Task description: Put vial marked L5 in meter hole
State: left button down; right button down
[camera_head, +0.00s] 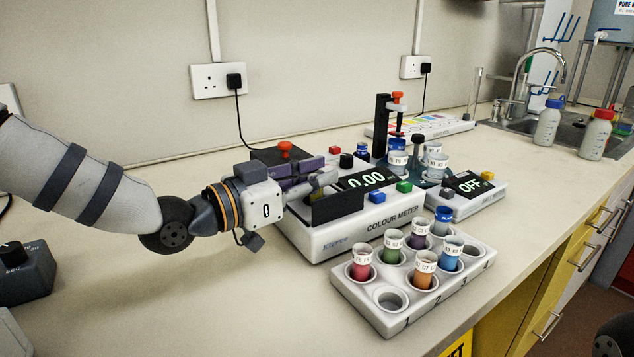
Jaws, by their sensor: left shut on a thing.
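My left gripper (322,181) is over the left part of the white colour meter (330,240), behind a black upright plate (338,206). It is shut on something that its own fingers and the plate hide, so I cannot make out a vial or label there. The meter hole is hidden too. The meter display (366,179) reads 0.00. A white vial rack (358,306) in front holds red (361,268), green (392,251), purple (418,237), orange (424,276) and blue (449,257) vials. Their labels are too small to read surely. The front-left rack hole (391,300) is empty. My right gripper is not in view.
A second device (470,203) right of the meter shows OFF. A red knob (286,148) is behind my gripper.

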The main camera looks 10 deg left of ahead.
pick_arm(q)
jog(key=shift+f, duration=0.3)
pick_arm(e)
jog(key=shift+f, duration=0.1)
pick_arm(q)
jog(key=shift+f, duration=0.45)
jog(key=c, duration=1.5)
grip_release()
jog(key=shift+o, duration=0.2)
jog(key=shift+r, duration=0.1)
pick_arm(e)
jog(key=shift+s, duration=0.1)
